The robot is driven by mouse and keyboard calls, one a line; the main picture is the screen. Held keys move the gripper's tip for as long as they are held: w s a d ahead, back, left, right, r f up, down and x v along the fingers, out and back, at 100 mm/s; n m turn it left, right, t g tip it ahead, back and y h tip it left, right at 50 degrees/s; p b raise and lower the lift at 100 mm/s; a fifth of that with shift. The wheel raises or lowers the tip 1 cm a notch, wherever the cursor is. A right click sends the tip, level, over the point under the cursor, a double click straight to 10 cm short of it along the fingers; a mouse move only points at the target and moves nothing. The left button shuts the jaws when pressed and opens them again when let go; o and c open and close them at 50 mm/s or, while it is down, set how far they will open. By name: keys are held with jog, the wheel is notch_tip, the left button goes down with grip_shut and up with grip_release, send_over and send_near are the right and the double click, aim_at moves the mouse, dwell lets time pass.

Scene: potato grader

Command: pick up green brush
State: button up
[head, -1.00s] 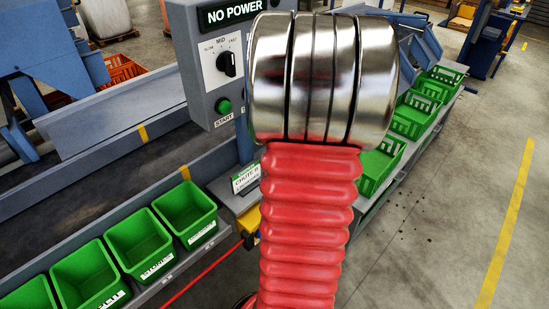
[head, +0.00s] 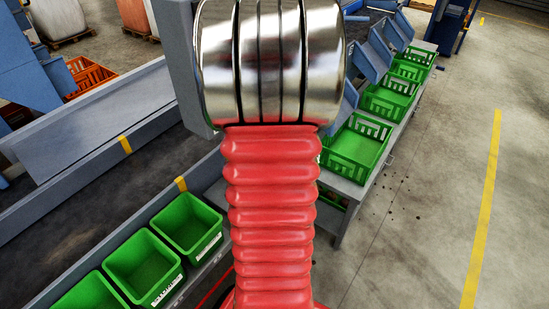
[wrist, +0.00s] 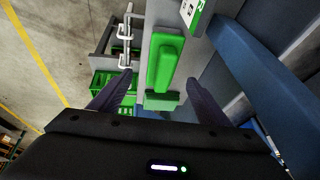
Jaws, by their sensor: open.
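In the wrist view, a green piece that looks like the green brush (wrist: 163,58) stands out against a grey panel or post. A narrower green strip (wrist: 161,101) shows just below it; I cannot tell whether the two are one thing. My gripper (wrist: 159,78) is open and empty. Its two dark fingers are apart, one to the left and one to the right of the green piece, with a gap on both sides. The distance in depth is unclear. The head view shows neither brush nor fingers; my red and chrome arm fills its middle.
Green bins (head: 207,248) line the conveyor's edge at lower left in the head view. Green crates (head: 377,133) stand on a rack at right. A blue beam (wrist: 240,65) runs close to the right finger in the wrist view. Open floor (head: 430,190) lies at right.

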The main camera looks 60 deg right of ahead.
jog(key=shift+x, duration=1.15)
jog(key=shift+x, duration=2.55)
jog(key=shift+w, duration=0.2)
jog(key=shift+c, duration=0.3)
jog(key=c, duration=1.2)
